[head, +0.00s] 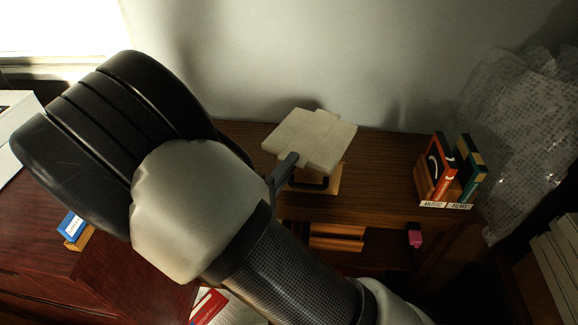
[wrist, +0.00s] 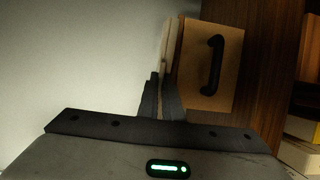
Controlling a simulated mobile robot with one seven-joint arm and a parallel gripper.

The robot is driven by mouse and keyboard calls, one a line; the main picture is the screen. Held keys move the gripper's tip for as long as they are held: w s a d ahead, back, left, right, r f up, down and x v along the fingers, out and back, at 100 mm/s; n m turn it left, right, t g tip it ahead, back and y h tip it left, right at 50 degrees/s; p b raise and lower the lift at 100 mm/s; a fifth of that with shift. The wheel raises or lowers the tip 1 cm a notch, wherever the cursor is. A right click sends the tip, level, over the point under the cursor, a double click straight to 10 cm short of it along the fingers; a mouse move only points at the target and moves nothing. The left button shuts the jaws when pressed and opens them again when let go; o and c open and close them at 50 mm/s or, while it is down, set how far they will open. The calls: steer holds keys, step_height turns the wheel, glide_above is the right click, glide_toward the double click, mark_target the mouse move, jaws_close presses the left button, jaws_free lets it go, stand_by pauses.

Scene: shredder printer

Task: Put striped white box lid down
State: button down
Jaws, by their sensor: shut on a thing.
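The white box lid (head: 312,138) is a pale, thin piece with stepped edges, seen from above over the wooden shelf in the head view; stripes cannot be made out. My gripper (head: 283,168) is shut on its near left edge. In the wrist view, the lid (wrist: 168,42) shows edge-on as a thin pale strip between the fingertips of my gripper (wrist: 161,85). A wooden box (wrist: 209,65) with a black handle is beside the lid there; in the head view this box (head: 333,180) is partly hidden below the lid.
The dark wooden shelf (head: 385,175) is clear between the lid and a holder (head: 427,184) of cases labelled music and films. A grey wall (head: 350,70) stands close behind. A pink object (head: 415,239) is below right. Crinkled clear plastic (head: 525,125) is at far right.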

steer(key=shift+f, duration=0.2)
steer(key=c, duration=1.9)
jaws_free()
steer(key=shift+c, duration=0.2)
steer(key=shift+r, duration=0.1)
